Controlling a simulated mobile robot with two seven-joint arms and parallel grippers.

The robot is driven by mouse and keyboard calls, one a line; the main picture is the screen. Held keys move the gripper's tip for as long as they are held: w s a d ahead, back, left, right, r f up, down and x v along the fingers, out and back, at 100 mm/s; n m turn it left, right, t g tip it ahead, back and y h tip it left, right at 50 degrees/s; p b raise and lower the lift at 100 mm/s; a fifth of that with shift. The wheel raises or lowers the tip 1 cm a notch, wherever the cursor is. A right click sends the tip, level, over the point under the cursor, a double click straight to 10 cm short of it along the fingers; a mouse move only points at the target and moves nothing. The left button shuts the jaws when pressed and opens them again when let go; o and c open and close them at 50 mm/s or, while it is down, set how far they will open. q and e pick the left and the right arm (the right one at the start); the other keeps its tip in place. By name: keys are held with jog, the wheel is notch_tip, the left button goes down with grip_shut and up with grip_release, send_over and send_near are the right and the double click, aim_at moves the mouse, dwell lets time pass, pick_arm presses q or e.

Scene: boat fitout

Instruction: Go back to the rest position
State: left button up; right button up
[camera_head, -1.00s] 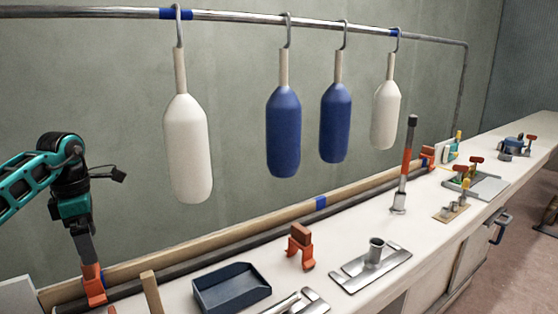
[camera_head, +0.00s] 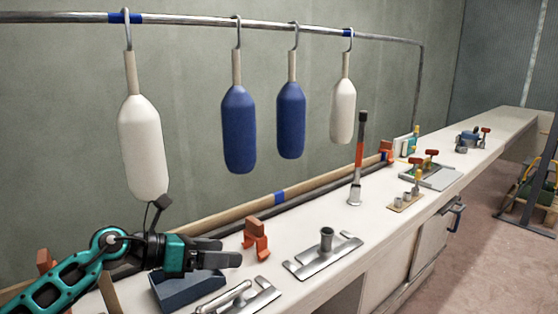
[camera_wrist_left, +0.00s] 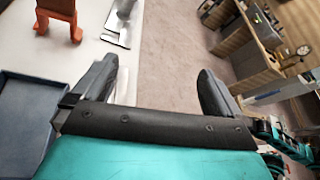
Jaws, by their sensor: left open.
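My left gripper (camera_head: 232,254) comes in from the lower left in the head view, above the blue-grey tray on the bench. In the left wrist view its two dark fingers (camera_wrist_left: 158,88) stand wide apart with nothing between them. The fingers point over the bench's front edge toward the floor in that view. My right gripper is not seen in the head view.
The white bench (camera_head: 335,215) carries a blue-grey tray (camera_head: 185,291), an orange clamp (camera_head: 256,240), a metal plate with a socket (camera_head: 325,254) and an upright orange-and-black tool (camera_head: 359,160). White and blue fenders (camera_head: 239,130) hang from a rail (camera_head: 200,21) behind.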

pick_arm(q)
jog(key=s+d+r+n+t+h, duration=0.2)
jog(key=d+r+n+t+h, duration=0.15)
jog(key=n+t, duration=0.2)
jog(key=s+a+f+n+t+y, duration=0.2)
jog(key=a+n+t+y, duration=0.15)
jog(key=n+y, duration=0.6)
jog(key=s+a+f+n+t+y, duration=0.25)
jog(key=a+n+y, duration=0.25)
jog(key=n, duration=1)
jog(key=s+a+f+n+g+y, duration=0.35)
jog(key=s+f+n+g, duration=0.25)
jog(key=s+f+n, duration=0.25)
jog(key=s+d+f+n+g+h, duration=0.1)
jog(key=s+f+n+g, duration=0.2)
jog(key=s, duration=0.6)
jog(key=s+f+n+g+h, duration=0.1)
jog(key=s+f+g+h, duration=0.1)
jog(key=s+f+g, duration=0.45)
jog(key=w+d+t+h+p, duration=0.1)
jog(key=w+d+t+p, duration=0.2)
jog(key=w+t+p, duration=0.2)
jog(key=t+p, duration=0.1)
jog(key=t, duration=0.2)
jog(key=shift+w+f+m, duration=0.2)
jog(key=shift+w+m, duration=0.15)
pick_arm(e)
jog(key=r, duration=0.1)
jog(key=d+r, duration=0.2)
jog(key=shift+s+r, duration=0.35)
